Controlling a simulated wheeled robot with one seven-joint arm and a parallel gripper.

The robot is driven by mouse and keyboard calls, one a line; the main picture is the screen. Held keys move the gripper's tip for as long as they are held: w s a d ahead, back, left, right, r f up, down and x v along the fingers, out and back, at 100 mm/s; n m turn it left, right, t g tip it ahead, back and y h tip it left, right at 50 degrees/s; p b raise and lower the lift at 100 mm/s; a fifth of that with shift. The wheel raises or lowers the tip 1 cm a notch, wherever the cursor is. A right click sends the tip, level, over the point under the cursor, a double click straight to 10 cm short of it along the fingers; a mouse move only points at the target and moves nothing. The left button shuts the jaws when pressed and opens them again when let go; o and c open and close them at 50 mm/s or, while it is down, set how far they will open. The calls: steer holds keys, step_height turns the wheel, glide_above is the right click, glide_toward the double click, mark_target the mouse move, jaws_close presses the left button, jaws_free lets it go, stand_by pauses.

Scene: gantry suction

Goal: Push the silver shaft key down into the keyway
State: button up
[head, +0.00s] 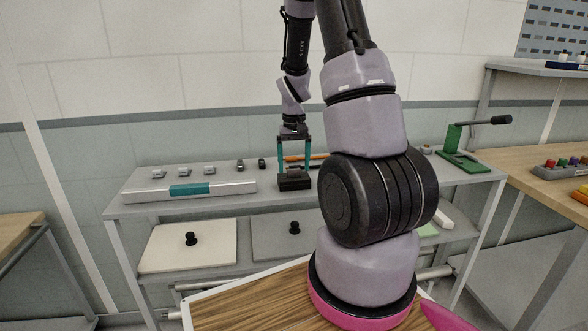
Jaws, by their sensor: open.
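My gripper (294,171) points down over the grey bench, with its two teal fingers apart. A small black block (294,184) sits on the bench just below the fingertips. The fingers look to be above or around its top; I cannot tell whether they touch it. I cannot make out the silver shaft key or the keyway for certain. They may be at the black block, too small or hidden at this distance.
Several small grey pieces (182,171) stand along the back left of the bench (125,208), behind a long grey bar (225,187) with a teal patch. A green lever press (462,158) stands at the right. My arm hides the bench's middle right.

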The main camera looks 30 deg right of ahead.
mark_target(294, 169)
step_height(294, 169, up, 9)
stand_by(0.3)
stand_by(0.4)
